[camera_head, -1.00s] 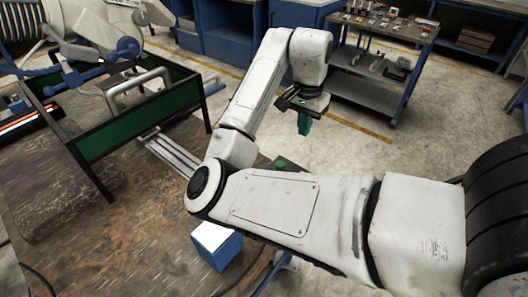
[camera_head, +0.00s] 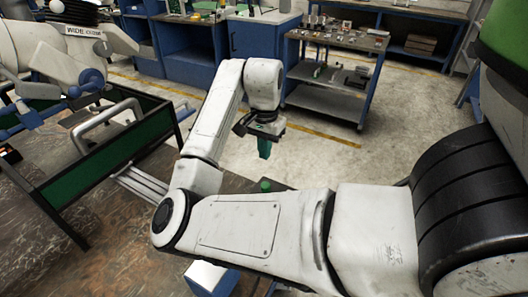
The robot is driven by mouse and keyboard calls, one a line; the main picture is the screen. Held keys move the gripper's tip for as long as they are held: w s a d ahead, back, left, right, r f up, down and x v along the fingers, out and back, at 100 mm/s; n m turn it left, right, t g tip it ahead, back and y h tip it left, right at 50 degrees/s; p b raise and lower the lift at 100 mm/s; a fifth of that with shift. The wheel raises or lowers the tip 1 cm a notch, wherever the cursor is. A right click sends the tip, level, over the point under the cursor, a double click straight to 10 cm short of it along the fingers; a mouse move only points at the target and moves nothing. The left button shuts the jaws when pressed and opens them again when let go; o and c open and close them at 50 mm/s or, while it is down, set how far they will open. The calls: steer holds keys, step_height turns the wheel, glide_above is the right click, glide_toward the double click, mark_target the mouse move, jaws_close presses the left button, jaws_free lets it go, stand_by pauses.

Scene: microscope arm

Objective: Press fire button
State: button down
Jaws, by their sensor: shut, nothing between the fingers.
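No part is clearly marked as the fire button. A small green cylindrical knob (camera_head: 265,185) shows at the far edge of the brown table, just above my forearm; I cannot tell whether it is the button. My gripper (camera_head: 264,149) hangs from my arm with its green fingers pointing down, shut and empty. In the picture it is above the knob, apart from it. A blue box with a white top (camera_head: 212,276) stands on the table, partly hidden by my arm.
A green-sided, black-framed stand (camera_head: 92,172) with a metal handle and white device (camera_head: 42,52) is at left. Metal rails (camera_head: 148,188) lie beside it. A shelf cart (camera_head: 333,72) and blue cabinets (camera_head: 187,50) stand behind. Concrete floor between is clear.

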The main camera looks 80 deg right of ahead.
mark_target(265, 185)
step_height(265, 185, down, 11)
steer(key=shift+f+p, duration=0.1)
steer(key=shift+p, duration=0.65)
steer(key=shift+s+a+f+b, duration=0.15)
steer(key=shift+f+b, duration=0.2)
steer(key=shift+f, duration=0.8)
steer(key=shift+r+p, duration=0.5)
steer(key=shift+p, duration=0.05)
step_height(265, 185, up, 14)
steer(key=p, duration=0.1)
